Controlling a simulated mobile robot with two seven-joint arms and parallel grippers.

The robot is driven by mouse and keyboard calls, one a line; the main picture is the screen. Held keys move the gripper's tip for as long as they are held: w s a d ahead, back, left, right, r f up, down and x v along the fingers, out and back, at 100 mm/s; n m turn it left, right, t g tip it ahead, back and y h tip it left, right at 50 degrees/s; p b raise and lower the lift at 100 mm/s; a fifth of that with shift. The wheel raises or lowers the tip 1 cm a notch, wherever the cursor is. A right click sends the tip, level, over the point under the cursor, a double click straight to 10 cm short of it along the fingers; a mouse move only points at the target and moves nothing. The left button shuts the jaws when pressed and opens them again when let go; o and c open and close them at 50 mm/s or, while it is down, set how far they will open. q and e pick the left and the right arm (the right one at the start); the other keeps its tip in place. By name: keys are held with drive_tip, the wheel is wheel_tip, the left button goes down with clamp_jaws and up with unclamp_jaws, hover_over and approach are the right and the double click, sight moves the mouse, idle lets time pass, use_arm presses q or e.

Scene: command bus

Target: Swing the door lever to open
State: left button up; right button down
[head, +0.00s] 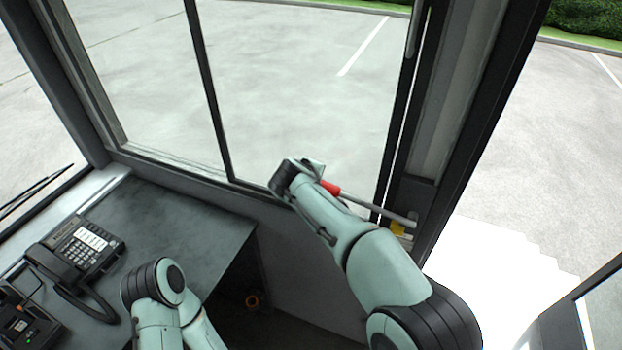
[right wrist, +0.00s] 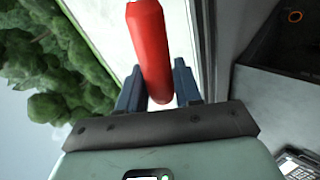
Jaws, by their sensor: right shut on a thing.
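The door lever is a grey rod (head: 375,207) with a red grip (head: 331,188), lying nearly level in front of the side window. Its far end meets a yellow piece (head: 398,228) by the dark door post. My right gripper (head: 318,172) is at the red grip's left end, mostly hidden behind my own wrist. In the right wrist view, the red grip (right wrist: 150,50) stands between the two dark fingers of the right gripper (right wrist: 158,88), which is shut on it. My left gripper is not in view; only part of my left arm shows at the lower left.
A grey desk (head: 175,225) at the left carries a black phone (head: 85,250) and another black device (head: 25,320). The window frame (head: 212,90) and dark door post (head: 465,130) stand close to my right arm. A bright doorway opening (head: 490,265) lies right of the post.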

drive_tip(key=shift+s+f, duration=0.15)
drive_tip(key=shift+f, duration=0.35)
drive_tip(key=c, duration=0.9)
unclamp_jaws()
drive_tip(key=shift+r, duration=0.15)
drive_tip(key=shift+r, duration=0.1)
drive_tip(key=shift+s+r, duration=0.1)
drive_tip(key=shift+r, duration=0.05)
drive_tip(key=b+v, duration=0.1)
drive_tip(key=v, duration=1.1)
drive_tip(key=shift+s+r, duration=0.25)
drive_tip(key=shift+s, duration=0.05)
